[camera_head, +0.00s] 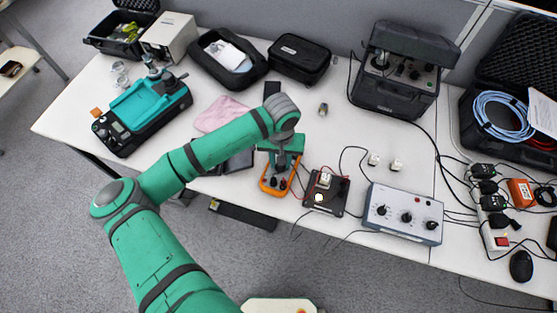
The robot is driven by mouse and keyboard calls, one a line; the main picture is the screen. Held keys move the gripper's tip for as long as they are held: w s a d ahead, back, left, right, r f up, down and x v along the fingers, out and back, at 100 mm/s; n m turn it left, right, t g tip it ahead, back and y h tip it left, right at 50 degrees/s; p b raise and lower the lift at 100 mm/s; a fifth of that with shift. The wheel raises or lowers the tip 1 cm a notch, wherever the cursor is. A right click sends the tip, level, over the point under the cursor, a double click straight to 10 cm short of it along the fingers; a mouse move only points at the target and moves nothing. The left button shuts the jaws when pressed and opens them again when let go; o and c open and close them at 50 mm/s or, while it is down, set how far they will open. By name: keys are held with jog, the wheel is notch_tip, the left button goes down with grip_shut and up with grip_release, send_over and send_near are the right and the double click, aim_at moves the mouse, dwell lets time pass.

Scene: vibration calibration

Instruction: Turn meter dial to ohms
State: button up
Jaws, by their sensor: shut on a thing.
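The meter (267,188), orange-edged with dark jacks at its front, lies near the table's front edge. My gripper (281,168) comes down over the meter's upper part from my green arm. The gripper is shut on the meter dial, as far as this small view lets me tell. The dial itself is hidden by the gripper, so its setting cannot be read.
Right of the meter are a black board (340,197) and a grey box with several knobs (402,213). Cables run between them. A dark case (397,75) stands behind; a pink cloth (221,113) lies left. A power strip (497,235) is at the right.

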jog(key=shift+s+a+m, duration=0.1)
jog(key=shift+m, duration=0.9)
jog(key=o, duration=1.1)
jog(key=shift+c, duration=0.2)
jog(key=shift+w, duration=0.2)
jog(key=shift+a, duration=0.1)
notch_tip(320, 180, up, 11)
jog(key=shift+f, duration=0.15)
jog(key=shift+w, duration=0.1)
